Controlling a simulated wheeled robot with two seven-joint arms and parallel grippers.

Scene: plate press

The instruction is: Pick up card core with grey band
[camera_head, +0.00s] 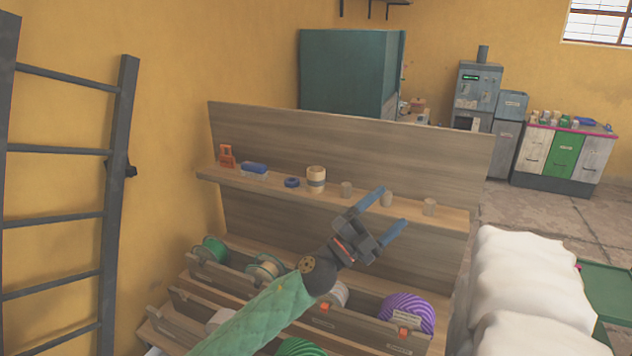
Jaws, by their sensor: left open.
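My right gripper is not in view.
An orange item (226,156), a blue-and-white block (254,169) and a blue ring (292,183) share the shelf. Below are bins with a purple yarn ball (408,309) and green spools (214,248). White sacks (525,285) stand right; a ladder (60,212) leans left.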

